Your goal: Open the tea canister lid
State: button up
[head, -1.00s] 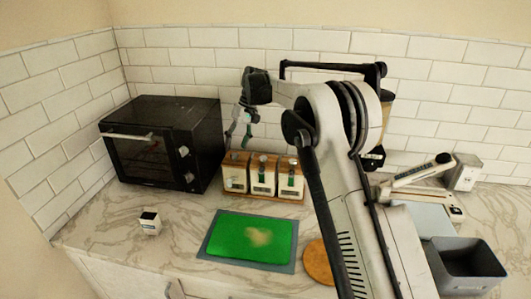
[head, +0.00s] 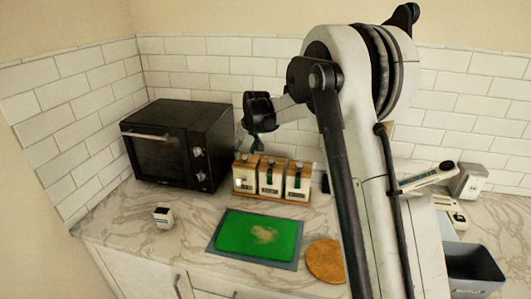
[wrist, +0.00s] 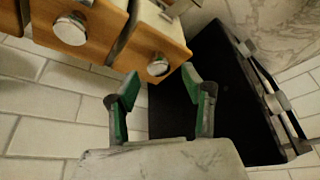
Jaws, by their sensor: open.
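Three white canisters with wooden lids and silver knobs stand in a row, a left one (head: 246,174), a middle one (head: 270,177) and a right one (head: 298,182). Their labels are too small to read, so I cannot tell which holds tea. My gripper (wrist: 162,80) is open, with green pads on its fingers. In the wrist view a lid knob (wrist: 157,66) shows between and beyond the fingertips, with no visible contact. Another lid knob (wrist: 70,29) is at upper left. In the head view the fingers are hard to make out below my black wrist, behind the canisters.
A black oven (head: 165,152) stands close left of the canisters and fills the right of the wrist view (wrist: 235,100). The tiled wall (head: 225,65) is behind.

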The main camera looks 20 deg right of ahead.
jog(key=s+b+v, duration=0.1)
jog(key=b+v, duration=0.1)
jog(key=v, duration=1)
jog(key=s+d+r+b, duration=0.1)
jog(key=s, duration=0.8)
jog(key=s+d+r+m+t+b, duration=0.1)
jog(key=s, duration=0.8)
jog(key=shift+s+m+h+b, duration=0.2)
jog(key=shift+m+h+b, duration=0.1)
jog(key=shift+b, duration=0.1)
jog(key=shift+r, duration=0.1)
